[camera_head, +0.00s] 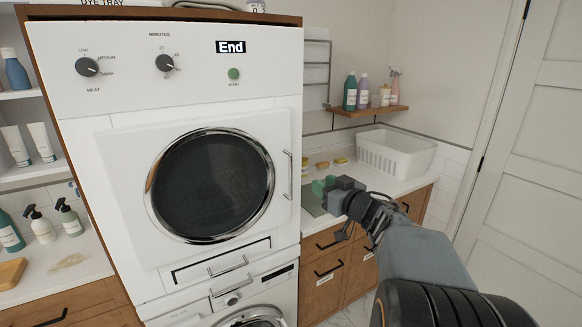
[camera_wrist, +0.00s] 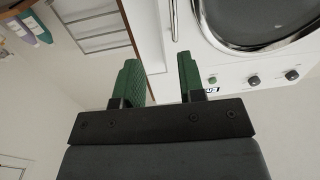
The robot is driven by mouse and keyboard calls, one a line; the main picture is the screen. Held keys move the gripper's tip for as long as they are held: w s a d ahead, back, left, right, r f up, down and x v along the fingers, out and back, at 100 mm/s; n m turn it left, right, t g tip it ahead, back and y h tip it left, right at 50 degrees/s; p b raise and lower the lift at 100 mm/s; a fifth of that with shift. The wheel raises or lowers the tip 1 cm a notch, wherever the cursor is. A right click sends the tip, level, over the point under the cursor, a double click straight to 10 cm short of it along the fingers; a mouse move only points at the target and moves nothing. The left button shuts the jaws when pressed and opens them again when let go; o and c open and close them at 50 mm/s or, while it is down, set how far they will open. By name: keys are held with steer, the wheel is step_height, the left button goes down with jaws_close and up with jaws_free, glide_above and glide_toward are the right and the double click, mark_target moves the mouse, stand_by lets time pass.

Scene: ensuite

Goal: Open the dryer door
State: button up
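The white dryer (camera_head: 185,90) stands at the left and centre of the head view. Its square door (camera_head: 120,150) has a round dark window and looks shut. The slim vertical door handle (camera_head: 287,175) is on the door's right edge. My gripper (camera_head: 324,187), with green fingers, is to the right of the handle and apart from it. In the wrist view, which is upside down, my gripper (camera_wrist: 158,78) is open with nothing between its fingers. The handle (camera_wrist: 174,20) shows beyond the fingertips, near the right finger.
Right of the dryer, a counter (camera_head: 390,181) holds a white basket (camera_head: 396,153). A wall shelf (camera_head: 366,110) with bottles is above it. Shelves with bottles (camera_head: 42,228) stand left of the dryer. A second machine (camera_head: 262,305) is below. A white room door (camera_head: 530,160) is at the far right.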

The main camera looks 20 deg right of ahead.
steer(key=w+a, duration=0.1)
steer(key=w, duration=0.3)
steer(key=w+a+y+p, duration=0.1)
steer(key=w+a, duration=0.1)
steer(key=w, duration=0.2)
steer(key=w+a+n+y+p, duration=0.1)
steer(key=w, duration=0.3)
steer(key=shift+w+a, duration=0.15)
steer(key=shift+a, duration=0.05)
jaws_close()
stand_by(0.5)
